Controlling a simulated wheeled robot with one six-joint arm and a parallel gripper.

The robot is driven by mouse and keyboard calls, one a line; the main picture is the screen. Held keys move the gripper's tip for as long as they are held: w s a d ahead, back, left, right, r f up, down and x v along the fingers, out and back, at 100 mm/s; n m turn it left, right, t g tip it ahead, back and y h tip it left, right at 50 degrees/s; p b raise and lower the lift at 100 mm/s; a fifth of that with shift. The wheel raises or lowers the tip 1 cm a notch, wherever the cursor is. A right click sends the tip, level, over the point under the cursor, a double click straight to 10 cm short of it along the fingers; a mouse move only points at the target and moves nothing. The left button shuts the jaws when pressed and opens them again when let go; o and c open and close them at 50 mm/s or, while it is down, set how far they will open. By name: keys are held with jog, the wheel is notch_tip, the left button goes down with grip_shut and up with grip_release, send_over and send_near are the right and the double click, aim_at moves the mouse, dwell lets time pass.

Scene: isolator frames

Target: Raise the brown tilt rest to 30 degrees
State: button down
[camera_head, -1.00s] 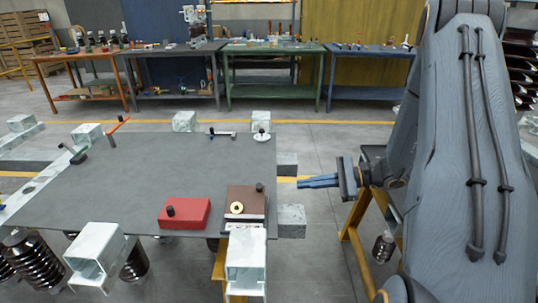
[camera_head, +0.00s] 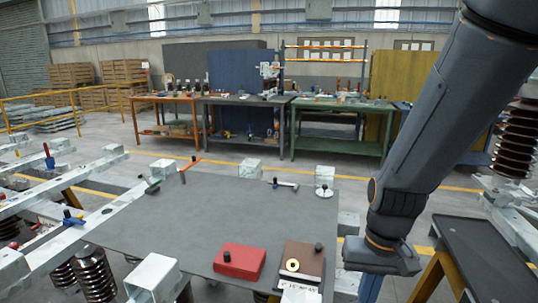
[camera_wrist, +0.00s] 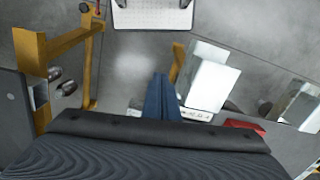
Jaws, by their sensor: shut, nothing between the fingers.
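The brown tilt rest (camera_head: 309,258) is at the near right corner of the grey table, and its plate looks flat. A brass ring (camera_head: 292,265) lies on it and a black knob (camera_head: 319,247) stands at its far right corner. A white scale strip (camera_head: 299,293) with printed numbers is at its near edge; it also shows in the wrist view (camera_wrist: 197,115). My gripper (camera_head: 368,290) points down just right of the table and the rest, apart from them. Its blue fingers are shut and empty in the wrist view (camera_wrist: 162,80). The brown plate is not clear there.
A red block (camera_head: 239,261) with a black knob sits left of the rest. The grey table (camera_head: 225,215) is mostly bare in its middle. Pale square tubes (camera_head: 153,277) stand around its edge. A dark tray on a yellow trestle (camera_head: 487,250) stands to the right.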

jog(key=shift+a+r+n+t+h, duration=0.15)
jog(key=shift+r+n+t+h, duration=0.3)
jog(key=shift+n, duration=0.45)
dwell(1.9)
